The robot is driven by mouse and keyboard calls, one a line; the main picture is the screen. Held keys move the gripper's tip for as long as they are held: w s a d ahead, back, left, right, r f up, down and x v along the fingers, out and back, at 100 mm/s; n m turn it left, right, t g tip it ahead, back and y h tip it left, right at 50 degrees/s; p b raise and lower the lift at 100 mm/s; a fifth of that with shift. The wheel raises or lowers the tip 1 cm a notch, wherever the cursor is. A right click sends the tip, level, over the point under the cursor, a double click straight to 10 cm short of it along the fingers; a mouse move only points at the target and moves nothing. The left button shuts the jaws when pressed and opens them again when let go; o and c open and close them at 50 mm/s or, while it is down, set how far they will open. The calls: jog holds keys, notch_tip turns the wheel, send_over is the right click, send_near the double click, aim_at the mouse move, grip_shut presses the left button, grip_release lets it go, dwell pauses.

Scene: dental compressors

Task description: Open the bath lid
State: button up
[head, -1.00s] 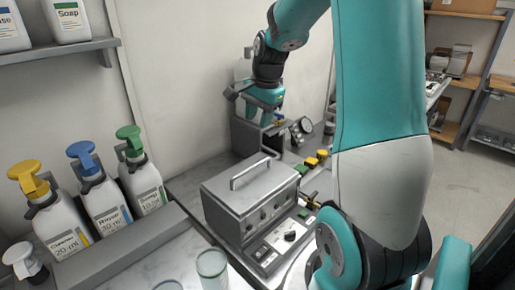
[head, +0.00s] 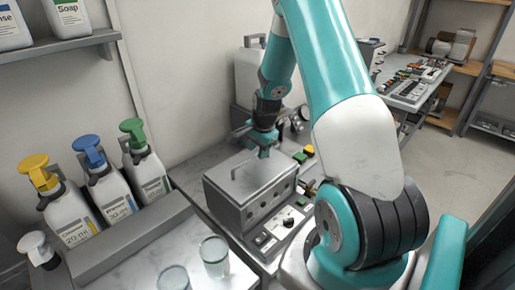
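The bath is a grey metal box (head: 262,212) on the counter. Its flat lid (head: 220,187) lies closed on top and has a raised bar handle (head: 236,172). My gripper (head: 263,154) points down over the rear right part of the lid, at the far end of the handle. The fingers are small and partly merge with the handle in this view. I cannot tell whether they touch it or how far apart they are.
Pump bottles with yellow (head: 38,172), blue (head: 88,150) and green (head: 133,131) tops stand on a ledge at the left. Glass beakers (head: 214,258) stand on the front counter. A control panel (head: 284,226) with knobs is at the bath's front. A gauge (head: 304,113) is behind.

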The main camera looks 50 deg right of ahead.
jog(key=shift+w+f, duration=0.1)
jog(key=shift+f, duration=0.45)
grip_shut()
jog(key=shift+r, duration=0.15)
